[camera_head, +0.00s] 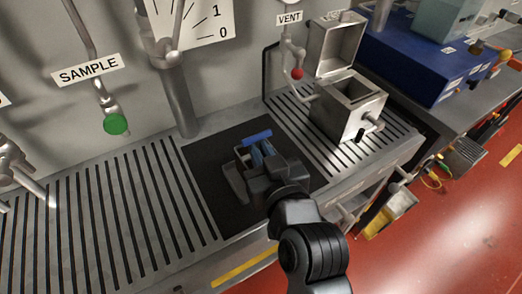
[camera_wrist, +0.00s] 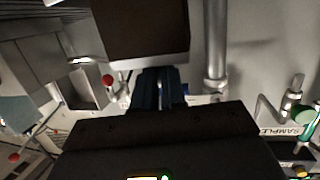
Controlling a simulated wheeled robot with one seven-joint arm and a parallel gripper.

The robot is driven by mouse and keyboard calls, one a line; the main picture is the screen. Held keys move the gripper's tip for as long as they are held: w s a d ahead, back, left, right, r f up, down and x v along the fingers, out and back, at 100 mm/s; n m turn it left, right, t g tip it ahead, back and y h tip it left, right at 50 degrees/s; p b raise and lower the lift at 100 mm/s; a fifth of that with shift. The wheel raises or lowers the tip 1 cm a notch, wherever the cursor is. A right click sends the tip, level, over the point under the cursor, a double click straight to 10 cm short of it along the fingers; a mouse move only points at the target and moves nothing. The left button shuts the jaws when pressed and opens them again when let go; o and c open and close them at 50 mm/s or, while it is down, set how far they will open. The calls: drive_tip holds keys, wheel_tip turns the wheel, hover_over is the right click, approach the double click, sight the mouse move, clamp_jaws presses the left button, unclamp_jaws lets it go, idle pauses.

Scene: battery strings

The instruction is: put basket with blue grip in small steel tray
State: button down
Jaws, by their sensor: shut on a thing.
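My gripper (camera_head: 262,155) is shut on the blue grip (camera_head: 257,137) of the basket, above the dark mat in the head view. The gripper hides most of the basket. In the wrist view my gripper's dark fingers (camera_wrist: 158,90) reach toward a large dark block (camera_wrist: 145,30), which I cannot identify for certain. A low grey metal rim (camera_head: 237,185) shows left of and below the gripper on the mat. It looks like the small steel tray, mostly hidden by my arm. I cannot tell whether the basket touches it.
A steel box (camera_head: 348,108) with its lid (camera_head: 336,45) open stands right of the mat, with a red-knobbed vent pipe beside it. A vertical pipe (camera_head: 178,100) rises behind the mat. Slotted bench top (camera_head: 100,215) lies clear to the left. A green sample knob (camera_head: 115,124) hangs at the wall.

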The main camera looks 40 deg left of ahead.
drive_tip(key=shift+f, duration=0.15)
drive_tip(key=c, duration=1.2)
unclamp_jaws()
drive_tip(key=shift+r, duration=0.25)
drive_tip(key=shift+s+d, duration=0.15)
drive_tip(key=shift+d, duration=0.2)
drive_tip(key=b+v, duration=0.1)
drive_tip(key=v, duration=1)
drive_tip(key=shift+d, duration=0.2)
